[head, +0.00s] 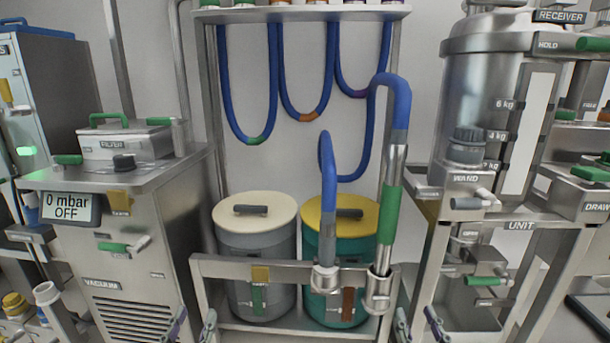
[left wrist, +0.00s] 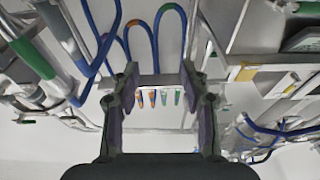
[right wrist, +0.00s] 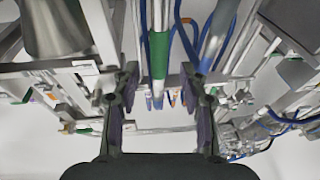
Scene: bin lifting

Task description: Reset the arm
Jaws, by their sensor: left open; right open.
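My left gripper (head: 192,326) shows only by its fingertips at the bottom edge of the head view, in front of the vacuum cabinet's right side. In the left wrist view its two fingers (left wrist: 160,82) stand apart with nothing between them. My right gripper (head: 420,324) shows at the bottom edge, just right of the wand holders. In the right wrist view its fingers (right wrist: 158,82) are also apart and empty. A green-banded wand (right wrist: 157,42) stands beyond them, not touching. Most of both arms is out of view.
A grey bin with a cream lid (head: 255,207) and a teal bin with a yellow lid (head: 325,215) stand behind a metal rail (head: 245,268). The vacuum cabinet (head: 120,270) is left, the receiver unit (head: 490,90) right. Blue hoses (head: 231,95) hang from the rack.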

